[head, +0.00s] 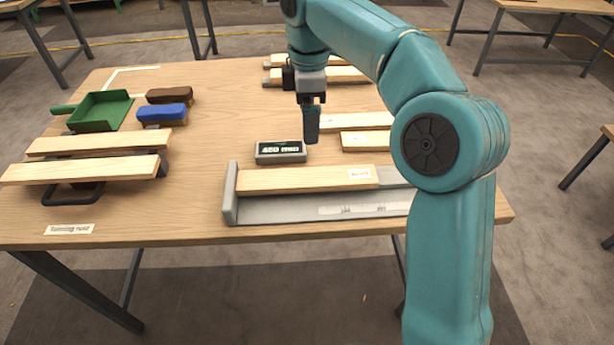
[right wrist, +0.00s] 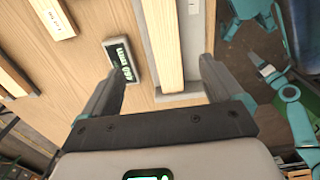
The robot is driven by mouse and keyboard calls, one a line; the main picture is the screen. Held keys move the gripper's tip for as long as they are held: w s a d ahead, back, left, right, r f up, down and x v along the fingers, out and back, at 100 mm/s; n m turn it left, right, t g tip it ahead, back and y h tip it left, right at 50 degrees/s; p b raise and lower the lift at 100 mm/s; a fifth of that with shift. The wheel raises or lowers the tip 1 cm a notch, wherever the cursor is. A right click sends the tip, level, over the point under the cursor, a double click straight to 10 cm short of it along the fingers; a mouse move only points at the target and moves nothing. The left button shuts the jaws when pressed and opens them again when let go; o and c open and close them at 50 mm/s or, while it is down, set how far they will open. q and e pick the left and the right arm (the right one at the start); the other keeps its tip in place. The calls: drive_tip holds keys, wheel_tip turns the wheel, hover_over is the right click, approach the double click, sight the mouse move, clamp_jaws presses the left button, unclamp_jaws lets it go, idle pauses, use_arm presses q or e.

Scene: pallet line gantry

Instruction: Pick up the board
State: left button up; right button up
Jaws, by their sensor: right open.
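A pale wooden board (head: 300,179) with a small white label near its right end lies in a grey measuring trough (head: 275,210) at the table's front. The board also shows in the right wrist view (right wrist: 165,40), running up the picture beyond my open fingers. Which of several boards is meant cannot be told. My right gripper (head: 311,128) points down above the table, behind the trough, beside the display box. In the right wrist view my right gripper (right wrist: 165,80) has its fingers wide apart with nothing between them. My left gripper is not seen.
A dark display box (head: 280,152) stands behind the trough. Two boards (head: 90,168) lie on a dark stand at the left, near a green dustpan (head: 100,110) and a blue-topped brush (head: 163,112). More boards (head: 350,121) lie behind. The table's middle-left is clear.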

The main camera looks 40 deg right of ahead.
drive_tip(key=b, duration=0.2)
hover_over(309, 177)
wheel_tip(309, 177, down, 9)
drive_tip(key=shift+w+f, duration=0.15)
drive_tip(key=shift+f, duration=0.05)
drive_tip(key=shift+a+f+b, duration=0.1)
drive_tip(key=shift+f+b, duration=0.2)
drive_tip(key=shift+f, duration=0.2)
wheel_tip(309, 177, down, 5)
drive_tip(key=shift+f+b, duration=0.15)
drive_tip(key=shift+b, duration=0.25)
drive_tip(key=c, duration=1.4)
